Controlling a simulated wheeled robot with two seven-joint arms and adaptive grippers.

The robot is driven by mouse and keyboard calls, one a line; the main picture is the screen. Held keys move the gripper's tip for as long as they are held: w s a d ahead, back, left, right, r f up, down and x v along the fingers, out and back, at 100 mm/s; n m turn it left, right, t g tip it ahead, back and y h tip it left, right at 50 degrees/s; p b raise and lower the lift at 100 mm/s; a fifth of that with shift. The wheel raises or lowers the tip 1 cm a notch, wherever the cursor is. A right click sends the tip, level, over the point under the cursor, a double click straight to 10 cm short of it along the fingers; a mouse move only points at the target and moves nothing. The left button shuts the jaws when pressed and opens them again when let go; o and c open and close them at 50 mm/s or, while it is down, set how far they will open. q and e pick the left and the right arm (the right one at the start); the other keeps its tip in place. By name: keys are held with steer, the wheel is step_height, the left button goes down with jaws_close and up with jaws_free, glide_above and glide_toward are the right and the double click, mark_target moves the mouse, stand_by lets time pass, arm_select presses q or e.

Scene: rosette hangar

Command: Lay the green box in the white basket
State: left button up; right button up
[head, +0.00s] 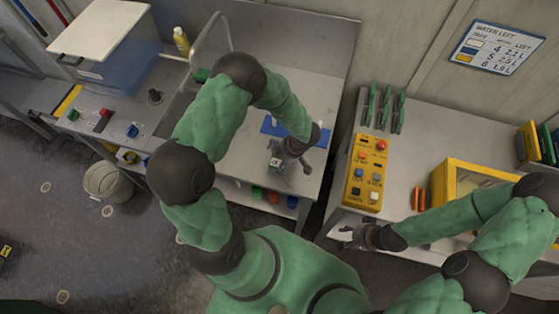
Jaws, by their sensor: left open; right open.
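My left gripper (291,163) is open above the grey worktop in the middle, its fingers pointing down. An off-white round basket (106,184) stands on the floor at the left, in front of the sink counter, well apart from the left gripper. My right gripper (352,238) is open and empty near the front edge of the right-hand bench.
A blue mat (284,129) lies on the worktop behind the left gripper. Several coloured cups stand on a shelf below. A yellow button panel (367,172) and a yellow-framed case (460,180) are on the right bench. A yellow bottle (181,41) stands at the back left.

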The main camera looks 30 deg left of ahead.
arm_select(q)
steer(key=c, duration=1.3)
steer(key=shift+r, duration=0.55)
step_height(320, 180, up, 2)
steer(key=shift+r+p, duration=0.25)
steer(key=shift+p, duration=0.2)
steer(key=s+r, duration=0.1)
steer(key=s+d+r+p, duration=0.1)
steer(key=r, duration=0.1)
steer(key=s+d+r, duration=0.1)
steer(key=r, duration=0.1)
steer(key=shift+s+d, duration=0.15)
steer(key=shift+s, duration=0.1)
steer(key=s+d+r+p, duration=0.1)
steer(key=s+d+r, duration=0.3)
steer(key=s, duration=0.4)
steer(key=shift+s+d+r+p, duration=0.2)
steer(key=shift+s+d+p, duration=0.15)
steer(key=shift+d, duration=0.2)
